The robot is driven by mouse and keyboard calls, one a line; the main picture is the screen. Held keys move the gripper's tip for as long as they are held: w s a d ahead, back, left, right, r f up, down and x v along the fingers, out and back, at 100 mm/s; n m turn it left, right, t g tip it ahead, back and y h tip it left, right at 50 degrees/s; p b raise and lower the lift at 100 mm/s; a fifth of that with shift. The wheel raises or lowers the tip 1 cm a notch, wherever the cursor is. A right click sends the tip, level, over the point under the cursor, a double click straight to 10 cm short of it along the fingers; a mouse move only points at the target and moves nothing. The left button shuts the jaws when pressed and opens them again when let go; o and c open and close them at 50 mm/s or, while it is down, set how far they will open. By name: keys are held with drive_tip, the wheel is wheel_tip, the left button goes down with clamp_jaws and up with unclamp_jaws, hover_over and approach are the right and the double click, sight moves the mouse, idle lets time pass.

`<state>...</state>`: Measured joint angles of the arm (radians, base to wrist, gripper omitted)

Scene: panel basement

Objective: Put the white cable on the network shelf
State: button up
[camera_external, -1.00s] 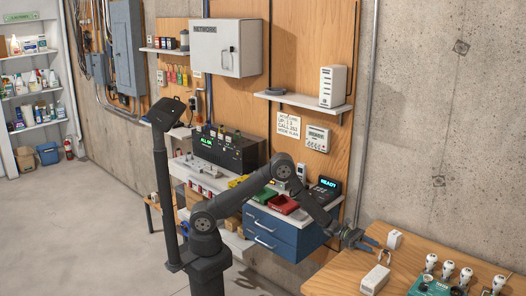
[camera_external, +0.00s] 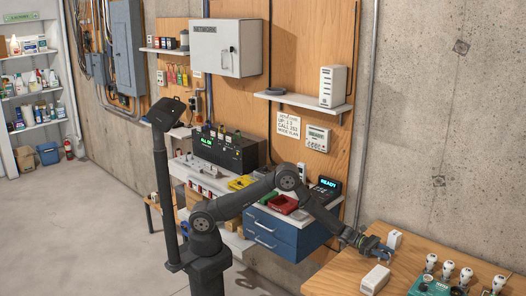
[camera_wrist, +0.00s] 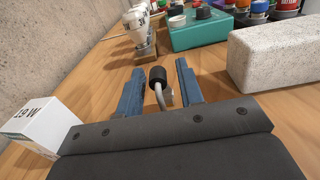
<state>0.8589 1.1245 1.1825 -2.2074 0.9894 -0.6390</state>
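A short, curved, pale cable with a black end (camera_wrist: 157,77) shows in the wrist view on the wooden table. Most of its length is hidden by my gripper. My gripper (camera_wrist: 160,86) is open, with a blue finger on each side of the cable and visible gaps between. In the external view my gripper (camera_external: 381,250) is low over the left part of the table, and the cable is hard to make out there. The network shelf (camera_external: 290,98) is a white wall shelf with a white router-like box (camera_external: 333,87) at its right end.
On the wooden table (camera_external: 340,276), a small white box (camera_external: 394,239) and a pale block (camera_external: 375,280) are close to my gripper. Several bulbs and a teal box (camera_external: 430,286) stand to the right. A blue drawer unit (camera_external: 280,236) is below the shelf.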

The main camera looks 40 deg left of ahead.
sight(386, 250)
clamp_jaws()
drive_tip(key=shift+r, duration=0.15)
drive_tip(key=shift+r, duration=0.55)
wheel_tip(386, 250, up, 3)
drive_tip(key=shift+r, duration=0.1)
drive_tip(key=s+r, duration=0.6)
drive_tip(key=s, duration=0.5)
drive_tip(key=shift+s+r, duration=0.25)
drive_tip(key=shift+s, duration=0.05)
